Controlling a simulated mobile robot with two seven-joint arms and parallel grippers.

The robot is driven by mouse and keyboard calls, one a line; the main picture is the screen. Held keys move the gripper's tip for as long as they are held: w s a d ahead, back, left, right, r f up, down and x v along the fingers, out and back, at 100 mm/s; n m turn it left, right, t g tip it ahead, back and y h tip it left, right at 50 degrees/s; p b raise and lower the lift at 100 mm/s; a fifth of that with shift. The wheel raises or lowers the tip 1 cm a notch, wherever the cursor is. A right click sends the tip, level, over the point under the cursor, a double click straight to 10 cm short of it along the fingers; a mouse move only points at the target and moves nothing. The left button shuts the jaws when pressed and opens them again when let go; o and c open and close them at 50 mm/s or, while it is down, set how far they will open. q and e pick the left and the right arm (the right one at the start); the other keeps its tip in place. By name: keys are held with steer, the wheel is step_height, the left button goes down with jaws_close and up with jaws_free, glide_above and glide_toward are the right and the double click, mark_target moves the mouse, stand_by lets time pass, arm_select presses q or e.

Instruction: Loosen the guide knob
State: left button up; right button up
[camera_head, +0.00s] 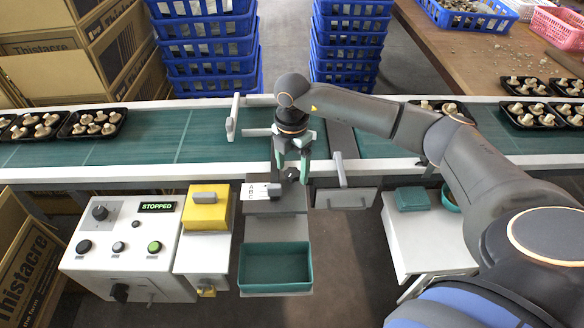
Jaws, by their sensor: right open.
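My right gripper (290,170) points down at the near edge of the conveyor, its green fingers apart. A small dark round piece, which looks like the guide knob (292,174), shows between the fingertips. The fingers are around or just above it; I cannot tell whether they touch it. Beside it on the left is a white scale plate lettered A, B, C (256,191), with a small grey block at its right end. The gripper and wrist hide part of the guide mount. My left gripper is not in view.
The green conveyor (140,150) carries dark trays of mushrooms at both ends. A white control box (124,240) reads STOPPED. A yellow box (206,214) and an empty green bin (275,266) stand in front. White guide bars (233,118) rise near the gripper. Blue crates (208,50) are stacked behind.

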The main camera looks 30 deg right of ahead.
steer(key=shift+f, duration=0.25)
jaws_close()
stand_by(0.6)
